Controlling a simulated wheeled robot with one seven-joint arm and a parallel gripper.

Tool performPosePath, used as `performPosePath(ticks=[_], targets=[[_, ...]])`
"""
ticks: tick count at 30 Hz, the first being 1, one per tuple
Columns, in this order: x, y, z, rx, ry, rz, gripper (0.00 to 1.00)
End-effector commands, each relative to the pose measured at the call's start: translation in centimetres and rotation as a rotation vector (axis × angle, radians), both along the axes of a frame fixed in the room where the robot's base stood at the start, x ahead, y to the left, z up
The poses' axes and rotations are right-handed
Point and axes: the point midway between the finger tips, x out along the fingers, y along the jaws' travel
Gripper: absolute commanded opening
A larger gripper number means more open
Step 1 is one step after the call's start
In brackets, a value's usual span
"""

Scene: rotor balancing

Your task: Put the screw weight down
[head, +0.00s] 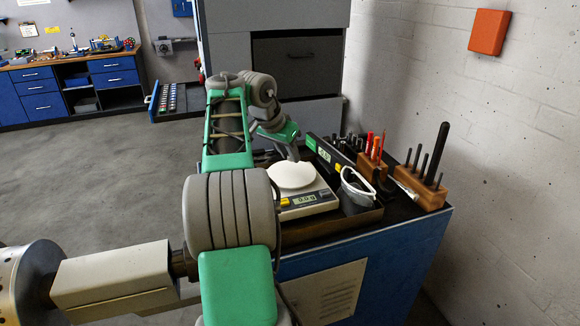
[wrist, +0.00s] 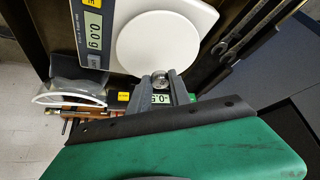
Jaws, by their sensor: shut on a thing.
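The screw weight (wrist: 160,80) shows in the wrist view as a small round metal piece. My gripper (wrist: 161,84) is shut on it, with a grey finger on each side. In the wrist view the weight appears just beside the edge of the scale's round white pan (wrist: 166,44); I cannot tell its height. The scale (head: 308,203) stands on the bench in the head view, its pan (head: 292,177) bare and its display reading about zero. In the head view my gripper (head: 293,153) is behind the pan, and the weight is too small to make out.
A black device (head: 328,153) with a green display stands behind the scale. White-framed glasses (head: 356,188) lie right of it. Wooden blocks with upright tools (head: 422,186) stand at the bench's right. Wrenches (wrist: 246,32) lie beside the scale in the wrist view.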

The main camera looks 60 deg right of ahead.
Motion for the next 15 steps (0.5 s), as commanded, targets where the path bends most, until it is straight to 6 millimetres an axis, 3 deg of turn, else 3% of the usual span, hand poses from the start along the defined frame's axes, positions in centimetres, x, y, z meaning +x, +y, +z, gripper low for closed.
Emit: performPosePath(ticks=[7,15], targets=[[0.1,-0.8,-3.8,0.001,0.001,0.000,0.00],[0.2,-0.8,-4.1,0.000,0.000,-0.001,0.00]])
